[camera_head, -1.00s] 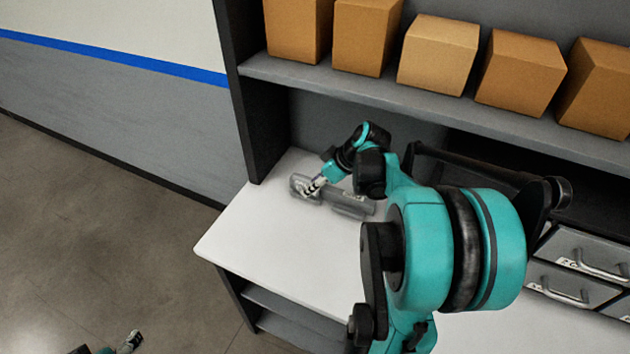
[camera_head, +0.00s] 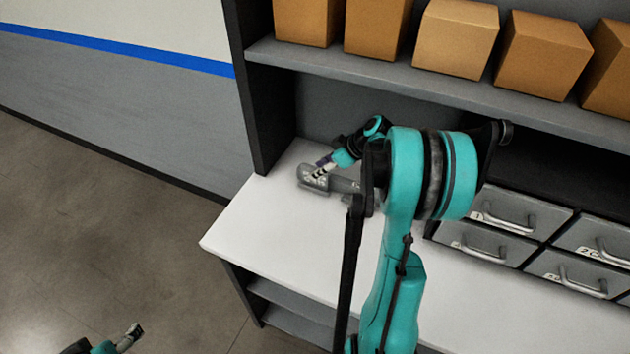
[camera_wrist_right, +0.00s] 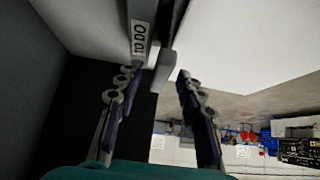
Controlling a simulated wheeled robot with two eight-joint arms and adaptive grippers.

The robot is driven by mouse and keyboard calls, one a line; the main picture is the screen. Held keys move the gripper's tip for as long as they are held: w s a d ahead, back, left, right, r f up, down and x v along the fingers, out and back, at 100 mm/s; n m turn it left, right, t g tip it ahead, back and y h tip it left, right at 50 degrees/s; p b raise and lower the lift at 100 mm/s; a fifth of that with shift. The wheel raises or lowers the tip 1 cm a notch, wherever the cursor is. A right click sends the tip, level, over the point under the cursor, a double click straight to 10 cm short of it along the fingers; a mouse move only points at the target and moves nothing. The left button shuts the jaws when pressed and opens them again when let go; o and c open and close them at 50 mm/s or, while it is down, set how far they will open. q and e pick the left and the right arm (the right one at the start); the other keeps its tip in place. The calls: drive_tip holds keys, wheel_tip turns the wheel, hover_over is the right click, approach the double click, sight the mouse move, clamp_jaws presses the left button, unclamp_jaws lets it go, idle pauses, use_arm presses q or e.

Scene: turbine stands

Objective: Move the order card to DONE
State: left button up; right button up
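A small grey holder (camera_head: 312,180) with pale lettering lies on the white worktop, near its back left corner. My right gripper (camera_head: 325,161) is at its back edge in the head view. In the right wrist view my right gripper (camera_wrist_right: 159,75) has its fingers apart. A grey bar-like part with a white label (camera_wrist_right: 139,38) shows just beyond the fingertips; I cannot tell whether it touches them. I cannot pick out the order card or a DONE mark. My left gripper (camera_head: 133,335) is small at the lower left, away from the worktop; its opening is unclear.
Cardboard boxes (camera_head: 456,38) stand on the shelf (camera_head: 400,78) above the worktop (camera_head: 275,235). Grey drawers (camera_head: 500,217) with handles are at the right. The worktop's front left area is clear. A dark shelf post (camera_head: 262,110) stands beside the holder.

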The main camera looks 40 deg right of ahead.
drive_tip(key=shift+w+a+f, duration=0.2)
drive_tip(key=shift+w+f, duration=0.15)
drive_tip(key=shift+f, duration=0.1)
drive_tip(key=shift+b, duration=0.3)
clamp_jaws()
